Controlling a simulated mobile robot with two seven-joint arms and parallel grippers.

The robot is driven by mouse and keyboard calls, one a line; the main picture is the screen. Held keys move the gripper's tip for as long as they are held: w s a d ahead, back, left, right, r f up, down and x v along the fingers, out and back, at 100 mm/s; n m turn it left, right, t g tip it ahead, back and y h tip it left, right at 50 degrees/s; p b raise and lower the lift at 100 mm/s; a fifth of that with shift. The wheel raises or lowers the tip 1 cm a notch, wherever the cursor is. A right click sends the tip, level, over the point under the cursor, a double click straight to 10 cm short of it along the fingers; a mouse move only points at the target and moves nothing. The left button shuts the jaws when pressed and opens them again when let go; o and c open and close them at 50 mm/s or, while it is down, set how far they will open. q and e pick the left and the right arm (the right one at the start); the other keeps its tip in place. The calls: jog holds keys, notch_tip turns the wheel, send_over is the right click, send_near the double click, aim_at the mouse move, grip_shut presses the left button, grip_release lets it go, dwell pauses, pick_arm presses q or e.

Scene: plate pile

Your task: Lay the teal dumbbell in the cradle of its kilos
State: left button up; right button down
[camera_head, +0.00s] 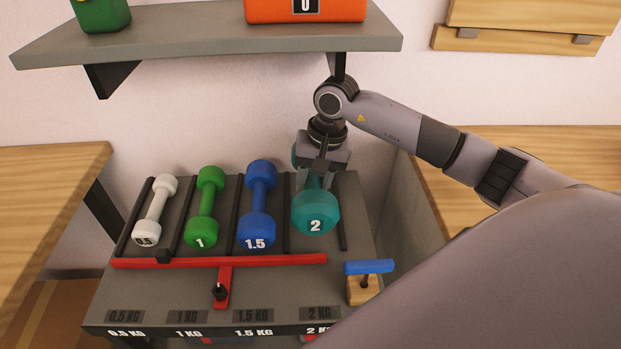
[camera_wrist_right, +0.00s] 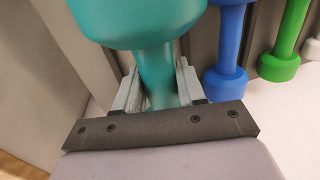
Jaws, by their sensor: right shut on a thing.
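The teal dumbbell (camera_head: 316,212), marked 2, is at the rack's right end, in or just over the rightmost cradle, the one above the 2 KG label. I cannot tell whether it touches the rack. My right gripper (camera_head: 317,178) is shut on its handle from above and behind, hiding part of it. In the right wrist view the handle (camera_wrist_right: 158,75) lies between the two fingers (camera_wrist_right: 158,88), with a teal head beyond. The grey rack (camera_head: 270,285) has dark dividers between cradles. My left gripper is not in view.
White (camera_head: 155,212), green (camera_head: 206,206) and blue (camera_head: 259,205) dumbbells lie in the other cradles. A red bar (camera_head: 190,262) crosses the rack's front. A blue-topped wooden block (camera_head: 362,288) stands at front right. A grey shelf (camera_head: 200,44) hangs above, with green and orange objects.

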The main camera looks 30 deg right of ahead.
aim_at(318, 179)
jog(key=shift+w+r, duration=0.1)
notch_tip(318, 179, down, 4)
jog(key=shift+b, duration=1.2)
jog(key=shift+f, duration=0.2)
jog(key=c, duration=0.8)
grip_release()
jog(key=shift+f, duration=0.2)
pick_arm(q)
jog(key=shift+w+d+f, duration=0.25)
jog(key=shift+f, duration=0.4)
pick_arm(e)
jog(key=shift+o, duration=0.7)
jog(key=shift+r, duration=0.1)
jog(key=r, duration=0.5)
jog(key=s+d+r, duration=0.1)
jog(key=r, duration=0.1)
jog(key=shift+d+r, duration=0.1)
jog(key=shift+r, duration=0.05)
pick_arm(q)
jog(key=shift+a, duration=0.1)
